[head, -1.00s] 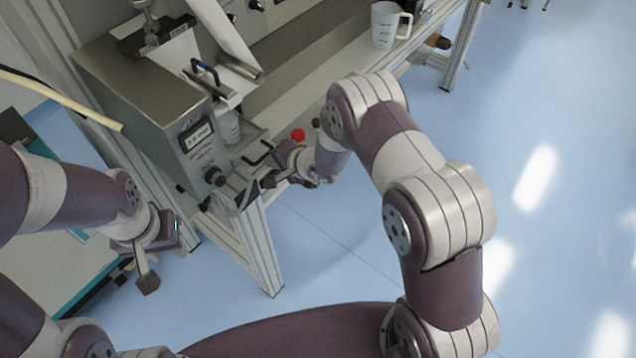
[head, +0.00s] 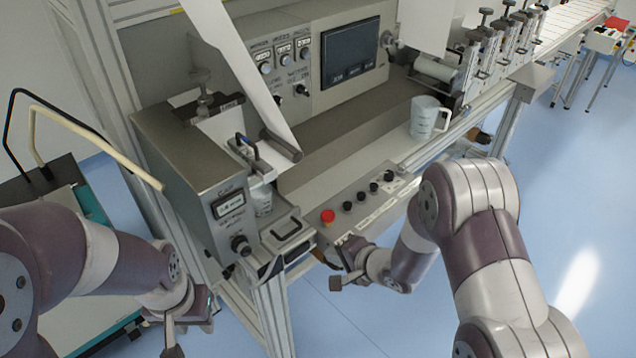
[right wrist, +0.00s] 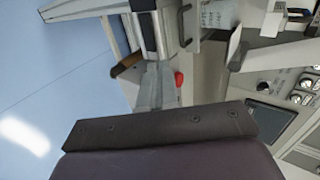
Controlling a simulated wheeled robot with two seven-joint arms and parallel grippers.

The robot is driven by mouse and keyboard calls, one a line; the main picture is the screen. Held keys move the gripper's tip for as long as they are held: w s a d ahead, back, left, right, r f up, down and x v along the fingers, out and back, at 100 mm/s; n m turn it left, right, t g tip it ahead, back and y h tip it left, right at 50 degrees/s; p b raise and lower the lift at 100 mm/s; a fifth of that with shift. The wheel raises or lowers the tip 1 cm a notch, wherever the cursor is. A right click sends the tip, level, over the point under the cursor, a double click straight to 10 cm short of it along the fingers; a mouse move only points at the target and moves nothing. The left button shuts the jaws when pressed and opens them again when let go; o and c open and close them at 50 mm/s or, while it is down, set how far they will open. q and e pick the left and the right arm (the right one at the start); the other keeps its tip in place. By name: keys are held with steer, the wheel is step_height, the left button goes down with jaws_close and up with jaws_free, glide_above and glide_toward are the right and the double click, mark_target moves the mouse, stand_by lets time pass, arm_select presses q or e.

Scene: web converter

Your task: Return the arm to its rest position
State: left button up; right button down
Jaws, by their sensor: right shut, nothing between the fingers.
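My right arm comes in from the right in the head view. Its gripper (head: 338,279) is shut and empty, in front of the machine's control panel and just below the red button (head: 327,216).
The converter has a metal box (head: 190,180) with a knob, a screen (head: 350,50) and a panel with black knobs. A white jug (head: 425,118) stands on its ledge. A teal-edged cart (head: 80,200) is at left. Blue floor (head: 570,190) at right is open.

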steer(key=s+d+f+n+g+h, duration=0.35)
steer(key=s+d+n+h, duration=0.2)
steer(key=d+n, duration=0.2)
steer(key=s+d+r+n+g+h, duration=0.1)
steer(key=s+d+r+n+g, duration=0.1)
steer(key=s+r, duration=0.9)
steer(key=shift+s+d+r+n+g, duration=0.2)
steer(key=shift+s+r+n+g, duration=0.25)
steer(key=shift+s+g, duration=0.35)
